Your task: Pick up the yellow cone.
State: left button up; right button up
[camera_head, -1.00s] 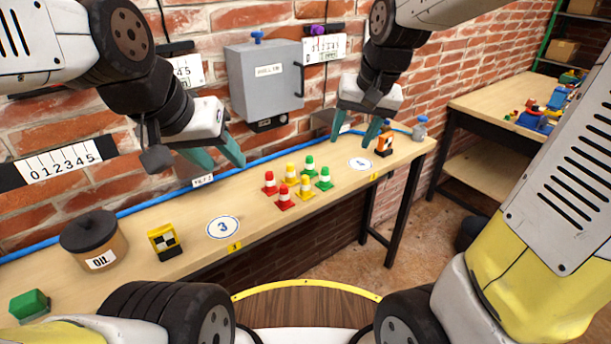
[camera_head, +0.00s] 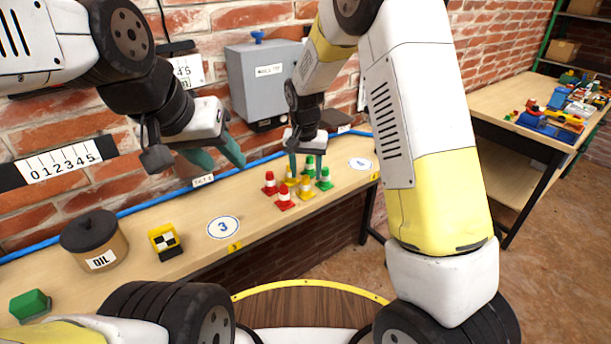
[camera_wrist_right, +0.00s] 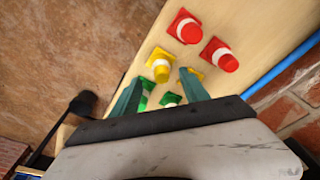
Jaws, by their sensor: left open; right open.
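Two yellow cones with white bands stand among red and green ones on the bench. The front yellow cone (camera_head: 305,189) is fully seen and also shows in the right wrist view (camera_wrist_right: 159,66). The rear yellow cone (camera_head: 290,180) is partly covered by a finger, also in the right wrist view (camera_wrist_right: 198,73). My right gripper (camera_head: 305,166) is open above the cones, near the rear yellow and rear green ones; its fingers (camera_wrist_right: 161,84) show nothing clamped. Contact with a cone cannot be told. My left gripper (camera_head: 217,157) is open and empty above the bench, left of the cones.
Red cones (camera_head: 284,198) stand left of the yellow ones and green cones (camera_head: 324,181) right. A grey wall box (camera_head: 265,85) is behind. An oil jar (camera_head: 95,245) and a yellow block (camera_head: 165,242) stand left. The bench around marker 3 (camera_head: 223,228) is clear.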

aim_at(305, 177)
jog(key=f, duration=0.3)
jog(key=shift+w+a+f, duration=0.1)
jog(key=shift+w+f, duration=0.25)
jog(key=shift+f, duration=0.05)
grip_shut()
jog(key=shift+r, duration=0.15)
